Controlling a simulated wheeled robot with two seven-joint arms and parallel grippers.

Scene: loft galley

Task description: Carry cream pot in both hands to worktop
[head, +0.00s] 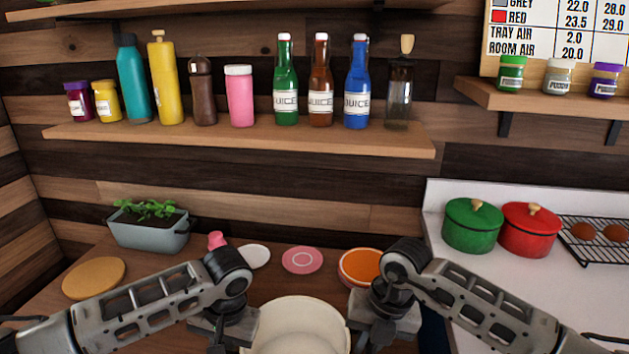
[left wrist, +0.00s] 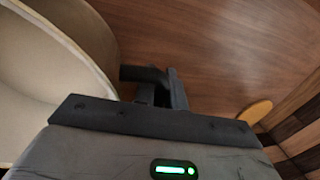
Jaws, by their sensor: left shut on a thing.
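The cream pot (head: 298,328) is at the bottom middle of the head view, between my two grippers, with its open top showing and its lower part cut off. In the left wrist view the pot (left wrist: 50,85) fills the left side. My left gripper (head: 222,338) is at the pot's left side. In the left wrist view it (left wrist: 160,88) is shut on the pot's dark side handle. The worktop, which could be the white counter (head: 500,300) on the right, is partly covered by my right arm.
The wooden table (head: 110,265) holds a planter (head: 150,232), a round board (head: 94,278), a pink plate (head: 302,260) and an orange dish (head: 360,266). A green pot (head: 471,226), a red pot (head: 530,230) and a rack (head: 595,243) stand at the white counter's back. Its front looks clear.

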